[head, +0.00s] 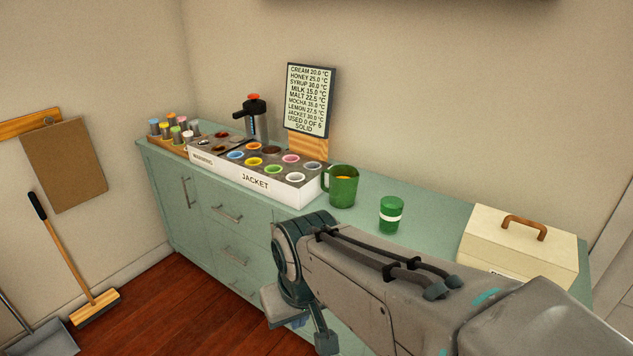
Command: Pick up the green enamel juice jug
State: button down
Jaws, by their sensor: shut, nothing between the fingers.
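The green enamel juice jug (342,189) stands upright on the pale green counter, its handle on the left and orange juice showing inside. It is right of the white JACKET tray and left of a green cup with a white band (391,215). My arm reaches in from the lower right, in front of the counter. My gripper (326,342) hangs at the arm's end, low and nearer than the jug, apart from it. It is shut and empty. The arm partly hides it, and the lower edge cuts it off.
The white tray (255,188) holds several coloured cups. Behind it are a dark-topped flask (256,122) and a sign board (310,100). A cream box with a brown handle (518,246) stands at right. A rack of coloured jars (177,134) is at far left. Bare counter (433,212) shows right of the banded cup.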

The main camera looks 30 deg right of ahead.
aim_at(338, 186)
jog(key=u, duration=1)
jog(key=i, duration=2.5)
jog(key=z, duration=3.1)
